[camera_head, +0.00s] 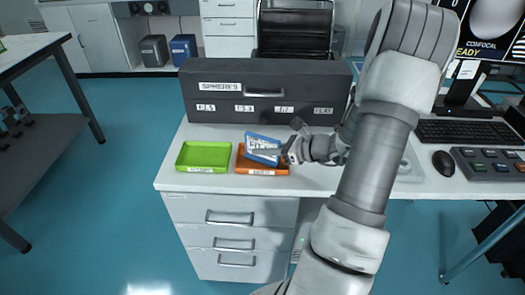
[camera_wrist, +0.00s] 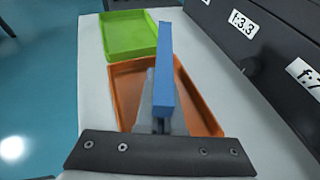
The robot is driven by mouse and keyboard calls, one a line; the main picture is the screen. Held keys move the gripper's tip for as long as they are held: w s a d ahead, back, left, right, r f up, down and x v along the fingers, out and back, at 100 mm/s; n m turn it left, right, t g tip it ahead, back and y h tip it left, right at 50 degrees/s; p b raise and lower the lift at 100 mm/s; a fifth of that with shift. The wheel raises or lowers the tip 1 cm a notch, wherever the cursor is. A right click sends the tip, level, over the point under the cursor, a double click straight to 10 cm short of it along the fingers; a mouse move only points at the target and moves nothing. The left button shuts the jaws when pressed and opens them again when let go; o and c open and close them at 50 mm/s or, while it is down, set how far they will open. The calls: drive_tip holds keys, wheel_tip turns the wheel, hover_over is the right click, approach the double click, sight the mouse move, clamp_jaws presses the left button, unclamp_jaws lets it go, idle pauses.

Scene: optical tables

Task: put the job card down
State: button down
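The job card (camera_head: 263,148) is a blue-edged card with white printing. In the wrist view the job card (camera_wrist: 165,85) stands on edge, its blue rim toward the camera. My gripper (camera_head: 290,153) is shut on its right end and holds it tilted over the orange tray (camera_head: 262,171). In the wrist view my gripper (camera_wrist: 160,125) shows at the near end of the card, above the orange tray (camera_wrist: 128,68). The tray's floor is partly hidden by the card. I cannot tell whether the card touches the tray.
A green tray (camera_head: 203,155) lies left of the orange one on the white desk (camera_head: 172,180). A dark case (camera_head: 265,88) labelled for spheres stands close behind. A keyboard (camera_head: 465,131) and a mouse (camera_head: 443,161) are at right. Drawers (camera_head: 232,235) are below the desktop.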

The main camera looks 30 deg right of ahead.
drive_tip(key=shift+f, duration=0.2)
drive_tip(key=c, duration=1.1)
unclamp_jaws()
drive_tip(key=shift+o, duration=0.2)
drive_tip(key=shift+r, duration=0.15)
drive_tip(key=shift+s+d+r, duration=0.1)
drive_tip(key=shift+r, duration=0.1)
drive_tip(key=p+v, duration=0.3)
drive_tip(key=v, duration=0.8)
drive_tip(key=shift+s+d, duration=0.2)
drive_tip(key=shift+s, duration=0.1)
